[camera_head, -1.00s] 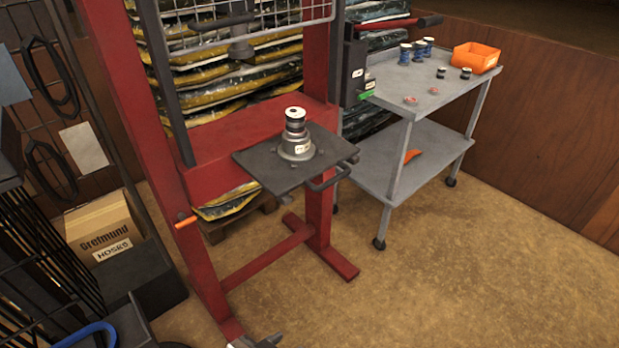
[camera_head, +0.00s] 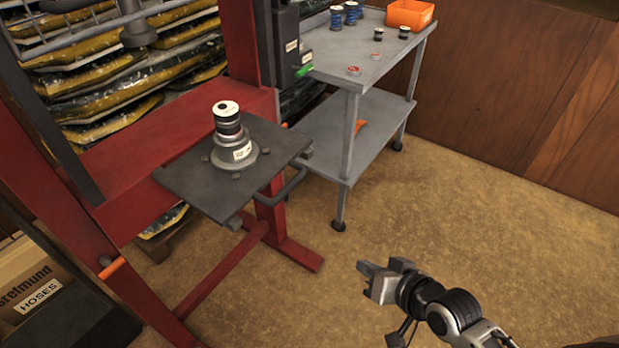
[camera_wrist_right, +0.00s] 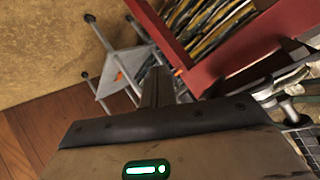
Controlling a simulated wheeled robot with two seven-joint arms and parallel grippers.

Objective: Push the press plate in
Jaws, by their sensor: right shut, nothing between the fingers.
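The dark press plate (camera_head: 185,185) is a flat square plate with a black handle (camera_head: 285,190) at its front right edge. It sits on the red press frame (camera_head: 130,170) and juts out toward me. A grey stepped part with a black and white cylinder (camera_head: 233,150) stands upright on the plate. My right gripper (camera_head: 366,280) is shut and empty, low over the floor to the right of the plate and apart from it. The right wrist view shows the red frame beyond the gripper (camera_wrist_right: 158,85). My left gripper is not in view.
A grey two-shelf cart (camera_head: 350,75) stands right of the press, with an orange bin (camera_head: 410,14) and small parts on top. A cardboard box (camera_head: 25,280) is at the lower left. Stacked sacks (camera_head: 130,75) are behind the press. The floor (camera_head: 460,210) at right is clear.

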